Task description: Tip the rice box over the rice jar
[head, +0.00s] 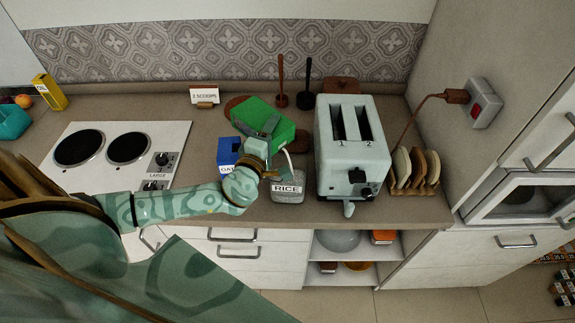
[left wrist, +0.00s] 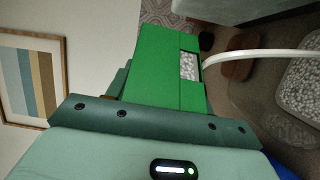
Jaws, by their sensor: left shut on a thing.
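My left gripper (head: 266,130) is shut on the green rice box (head: 267,117) and holds it tilted above the counter. The rice jar (head: 288,193), clear with a RICE label, stands below it near the counter's front edge. A white stream (head: 290,160) runs from the box down toward the jar. In the left wrist view the box (left wrist: 150,62) shows an opening with white grains, and the stream (left wrist: 260,54) leaves it to the right. The jar (left wrist: 303,90) shows there at the right edge with pale grains inside. My right gripper is not in view.
A blue box (head: 229,151) stands just left of the jar, partly hidden by my arm. A pale toaster (head: 350,170) stands close on the right, with a toast rack (head: 414,172) beyond. The cooktop (head: 128,150) lies left. A 2 SCOOPS card (head: 204,95) stands behind.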

